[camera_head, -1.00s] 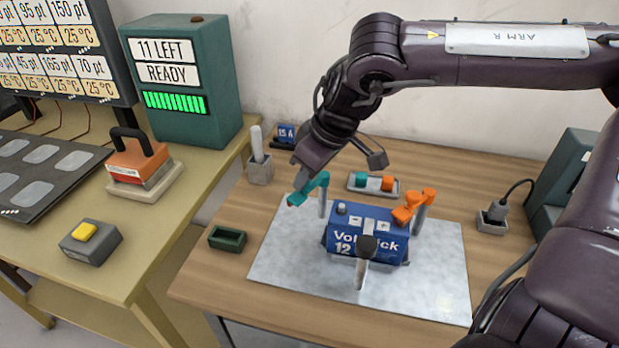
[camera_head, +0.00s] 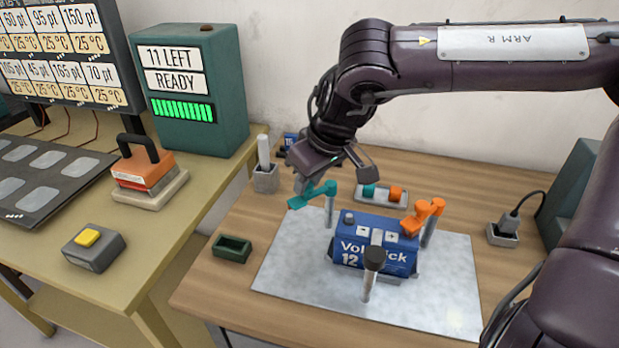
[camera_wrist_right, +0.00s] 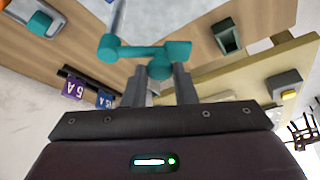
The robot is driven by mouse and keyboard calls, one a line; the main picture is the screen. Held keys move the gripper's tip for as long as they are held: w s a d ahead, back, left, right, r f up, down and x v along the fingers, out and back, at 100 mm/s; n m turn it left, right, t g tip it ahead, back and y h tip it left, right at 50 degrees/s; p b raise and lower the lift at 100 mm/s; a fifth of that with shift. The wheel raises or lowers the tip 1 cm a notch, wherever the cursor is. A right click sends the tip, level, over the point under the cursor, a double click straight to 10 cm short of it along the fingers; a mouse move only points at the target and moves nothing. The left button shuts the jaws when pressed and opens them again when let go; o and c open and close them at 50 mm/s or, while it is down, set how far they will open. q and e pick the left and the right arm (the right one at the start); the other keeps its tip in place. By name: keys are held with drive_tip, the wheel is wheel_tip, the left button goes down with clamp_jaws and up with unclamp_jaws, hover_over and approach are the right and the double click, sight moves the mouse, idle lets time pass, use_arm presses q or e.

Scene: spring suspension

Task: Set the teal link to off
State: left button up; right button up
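The teal link (camera_head: 313,195) sits at the top of a grey post at the back left of the pale metal plate (camera_head: 290,270). Its arm points left and toward the front, away from the blue battery (camera_head: 375,242). My right gripper (camera_head: 302,184) is just above and behind the link. In the right wrist view the link (camera_wrist_right: 145,51) lies across, just beyond the tips of the gripper's two fingers (camera_wrist_right: 160,72). My left gripper is not in view.
An orange link (camera_head: 424,214) is on a post to the battery's right. A small tray (camera_head: 383,204) with teal and orange pieces lies behind. A green box (camera_head: 231,248) and a grey holder (camera_head: 265,178) are to the left.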

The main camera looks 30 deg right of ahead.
drive_tip(key=o, duration=0.4)
drive_tip(key=shift+w, duration=0.1)
drive_tip(key=shift+o, duration=0.2)
drive_tip(key=v, duration=0.8)
